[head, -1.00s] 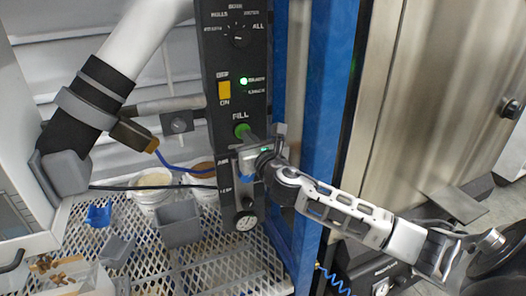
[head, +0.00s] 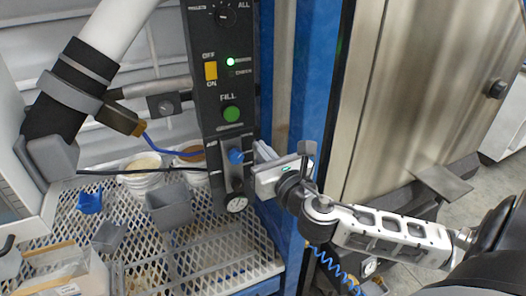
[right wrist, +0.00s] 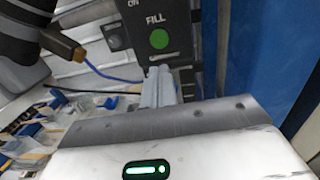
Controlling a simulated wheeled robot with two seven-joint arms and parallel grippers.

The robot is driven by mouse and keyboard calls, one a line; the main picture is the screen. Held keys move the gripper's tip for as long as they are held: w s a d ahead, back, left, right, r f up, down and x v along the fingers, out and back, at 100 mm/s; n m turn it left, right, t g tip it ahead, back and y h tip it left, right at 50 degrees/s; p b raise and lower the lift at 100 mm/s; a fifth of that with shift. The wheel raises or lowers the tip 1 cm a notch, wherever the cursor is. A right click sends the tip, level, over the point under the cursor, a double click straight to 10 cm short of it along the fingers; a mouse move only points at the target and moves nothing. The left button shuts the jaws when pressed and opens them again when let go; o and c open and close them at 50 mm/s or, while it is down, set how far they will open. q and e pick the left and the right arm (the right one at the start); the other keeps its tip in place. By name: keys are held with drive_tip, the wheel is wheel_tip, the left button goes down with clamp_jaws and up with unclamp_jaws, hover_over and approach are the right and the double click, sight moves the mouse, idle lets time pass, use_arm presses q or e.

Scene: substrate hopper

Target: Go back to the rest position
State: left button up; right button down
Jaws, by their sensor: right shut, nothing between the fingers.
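My right gripper (head: 258,152) is in front of the lower right part of the black control panel (head: 213,132), beside a blue knob (head: 236,156). In the right wrist view its fingers (right wrist: 159,76) are together and empty, below the green FILL button (right wrist: 159,39). The green FILL button (head: 231,114) is uncovered in the head view, with a clear gap to the gripper. A green light (head: 230,62) glows by the yellow OFF/ON switch (head: 210,71). My left gripper is not in view.
A perforated metal shelf (head: 190,262) holds grey bins (head: 170,207), white tubs (head: 146,181) and a blue scoop (head: 90,201). A blue post (head: 310,110) stands close behind my right arm. A steel cabinet (head: 425,85) is at the right.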

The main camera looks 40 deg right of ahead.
drive_tip(key=shift+f, duration=0.1)
idle(0.3)
drive_tip(key=s+a+f+m+g+y, duration=0.1)
drive_tip(key=s+a+f+m+g, duration=0.15)
drive_tip(key=f+m, duration=0.4)
drive_tip(key=s+a+f+m+g+y, duration=0.1)
drive_tip(key=s+a+f+m+g, duration=0.15)
drive_tip(key=f+m, duration=0.45)
drive_tip(key=s+a+f+m+g+y, duration=0.2)
drive_tip(key=s+a+f+m+y, duration=0.2)
drive_tip(key=s+a+f+m, duration=0.6)
drive_tip(key=a+m, duration=0.1)
drive_tip(key=m, duration=0.7)
drive_tip(key=shift+s+a+f+g, duration=0.3)
drive_tip(key=shift+s+a+g, duration=0.05)
drive_tip(key=shift+a+g, duration=0.05)
